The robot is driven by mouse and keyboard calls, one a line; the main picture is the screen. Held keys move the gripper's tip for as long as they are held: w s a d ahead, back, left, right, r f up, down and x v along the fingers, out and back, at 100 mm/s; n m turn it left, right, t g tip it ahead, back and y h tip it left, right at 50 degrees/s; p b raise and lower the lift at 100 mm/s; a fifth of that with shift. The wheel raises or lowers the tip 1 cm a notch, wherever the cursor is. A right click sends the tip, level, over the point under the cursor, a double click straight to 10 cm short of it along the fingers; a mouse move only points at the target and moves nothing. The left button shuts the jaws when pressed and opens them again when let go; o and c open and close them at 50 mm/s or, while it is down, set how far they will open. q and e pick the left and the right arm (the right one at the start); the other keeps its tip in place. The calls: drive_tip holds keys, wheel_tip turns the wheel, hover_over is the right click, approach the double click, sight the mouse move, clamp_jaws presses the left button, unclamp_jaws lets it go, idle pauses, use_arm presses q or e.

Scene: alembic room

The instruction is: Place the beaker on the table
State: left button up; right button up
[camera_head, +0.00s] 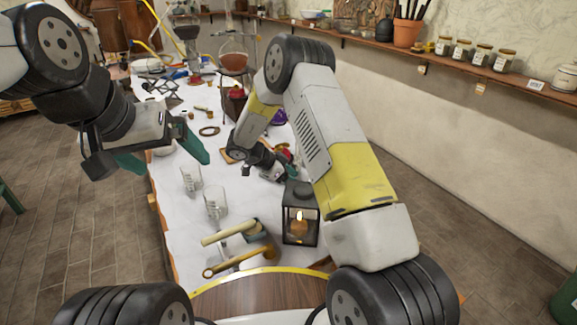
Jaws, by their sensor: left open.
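Two clear glass vessels that look like beakers stand on the white-covered table (178,240), one farther back (190,178) and one nearer (214,204). I cannot tell which one is the task's beaker. My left gripper (163,153) is open and empty, with its green fingers spread above the table's left edge, up and left of both vessels. My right gripper (282,168) is low over the table's right side, behind the lantern. Its fingers are small and partly hidden, so their opening is unclear.
A black lantern (300,222) with a lit candle stands near the front. A wooden-handled tool (229,234) and a brown rod (235,262) lie left of it. Bowls, stands and flasks crowd the far end. A wall shelf (470,65) holds several jars at right.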

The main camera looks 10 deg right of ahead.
drive_tip(key=o, duration=0.4)
drive_tip(key=shift+o, duration=0.2)
drive_tip(key=shift+r, duration=0.3)
drive_tip(key=v, duration=1.2)
drive_tip(key=shift+f, duration=0.1)
